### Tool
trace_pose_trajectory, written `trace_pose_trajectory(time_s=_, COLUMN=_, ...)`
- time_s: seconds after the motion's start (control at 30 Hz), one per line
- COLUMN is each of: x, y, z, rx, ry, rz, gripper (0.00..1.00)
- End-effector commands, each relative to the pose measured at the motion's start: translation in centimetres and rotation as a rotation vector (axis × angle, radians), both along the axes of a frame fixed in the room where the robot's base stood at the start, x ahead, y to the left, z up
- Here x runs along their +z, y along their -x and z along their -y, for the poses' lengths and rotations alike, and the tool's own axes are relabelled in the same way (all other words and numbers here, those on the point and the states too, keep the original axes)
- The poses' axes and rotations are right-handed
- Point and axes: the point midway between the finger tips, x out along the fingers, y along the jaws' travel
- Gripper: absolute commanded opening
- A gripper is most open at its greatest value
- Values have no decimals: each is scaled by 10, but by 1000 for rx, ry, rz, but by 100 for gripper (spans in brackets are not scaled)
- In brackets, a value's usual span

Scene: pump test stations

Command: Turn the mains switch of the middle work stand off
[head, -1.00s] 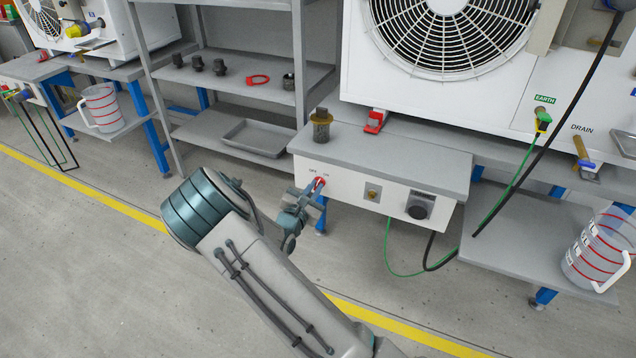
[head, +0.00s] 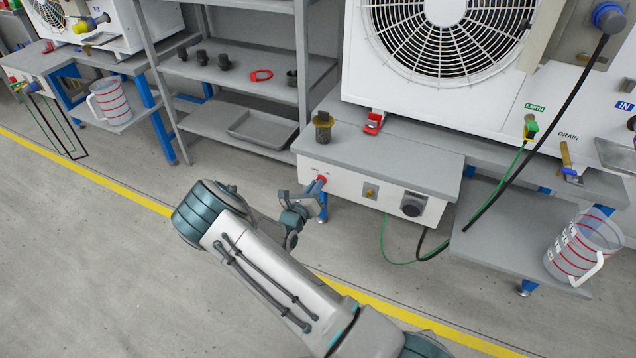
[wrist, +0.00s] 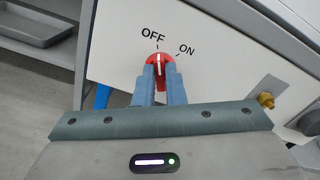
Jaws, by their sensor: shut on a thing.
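The mains switch is a red knob (wrist: 158,58) with a white line, on the white front panel of the middle work stand (head: 350,190). In the wrist view the white line points up, close to the OFF mark; the ON mark lies to its right. In the head view the knob (head: 322,179) shows at the panel's left end. My gripper (head: 317,186) is at the knob, with one finger on each side of it. In the wrist view my gripper (wrist: 159,72) is shut on the knob, and the fingers hide its lower part.
A brass fitting (head: 370,192) and a dark round socket (head: 412,205) are on the same panel. A shelf rack (head: 300,60) stands to the left. The floor in front is clear.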

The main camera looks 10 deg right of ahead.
Motion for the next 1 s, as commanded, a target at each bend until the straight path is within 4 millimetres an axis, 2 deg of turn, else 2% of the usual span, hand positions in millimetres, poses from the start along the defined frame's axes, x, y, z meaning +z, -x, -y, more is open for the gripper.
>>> trace_pose_trajectory(time_s=0.63, x=-5, y=3, z=2, rx=-5, ry=44, rz=-44, gripper=0)
trace_pose_trajectory(time_s=0.7, x=-5, y=3, z=2, rx=-5, ry=44, rz=-44, gripper=24)
trace_pose_trajectory(time_s=0.73, x=-5, y=3, z=2, rx=-5, ry=43, rz=-42, gripper=32)
trace_pose_trajectory(time_s=1.0, x=-2, y=1, z=1, rx=-3, ry=43, rz=-36, gripper=32)
